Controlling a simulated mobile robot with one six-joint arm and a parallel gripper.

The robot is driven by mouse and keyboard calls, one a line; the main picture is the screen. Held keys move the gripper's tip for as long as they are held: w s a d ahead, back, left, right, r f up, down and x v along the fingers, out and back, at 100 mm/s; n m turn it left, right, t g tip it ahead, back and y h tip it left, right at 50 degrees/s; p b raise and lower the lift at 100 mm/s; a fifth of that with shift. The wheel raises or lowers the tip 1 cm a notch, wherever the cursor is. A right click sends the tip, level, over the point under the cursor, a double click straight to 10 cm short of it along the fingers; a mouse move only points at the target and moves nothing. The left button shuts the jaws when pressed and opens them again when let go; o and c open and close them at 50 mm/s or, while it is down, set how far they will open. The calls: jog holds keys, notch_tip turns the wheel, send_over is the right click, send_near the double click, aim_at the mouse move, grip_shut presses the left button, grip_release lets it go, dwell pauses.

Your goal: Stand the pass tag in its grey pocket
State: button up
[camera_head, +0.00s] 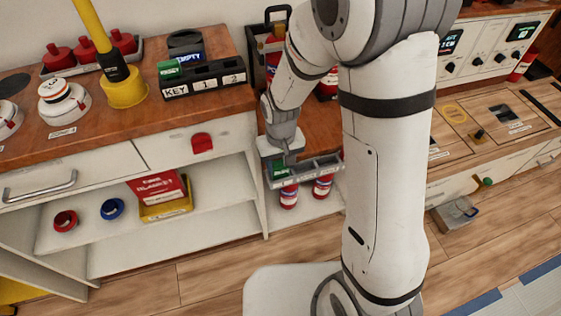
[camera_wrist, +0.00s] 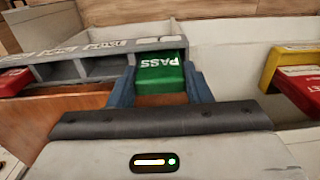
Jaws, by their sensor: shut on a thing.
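The green pass tag (camera_wrist: 160,70), with white PASS lettering, is between the two blue fingers of my gripper (camera_wrist: 160,88) in the wrist view. My gripper is shut on it. The tag (camera_head: 279,167) also shows in the head view, just below my gripper (camera_head: 281,155). A grey rack with open pockets (camera_wrist: 100,68) runs left from the tag in the wrist view. In the head view, the tag is at the left end of this rack (camera_head: 318,170). The tag overlaps the end pocket, but I cannot tell how deep it sits.
Red cylinders (camera_head: 289,196) stand below the grey rack. A black key rack (camera_head: 205,80) with a green block stands on the wooden counter at left.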

jog(key=shift+f+b, duration=0.55)
jog(key=shift+f, duration=0.3)
jog(key=o, duration=1)
jog(key=shift+o, duration=0.2)
jog(key=shift+r, duration=0.15)
notch_tip(320, 180, up, 8)
jog(key=shift+f+p, duration=0.15)
jog(key=shift+p, duration=1)
jog(key=shift+s, duration=0.15)
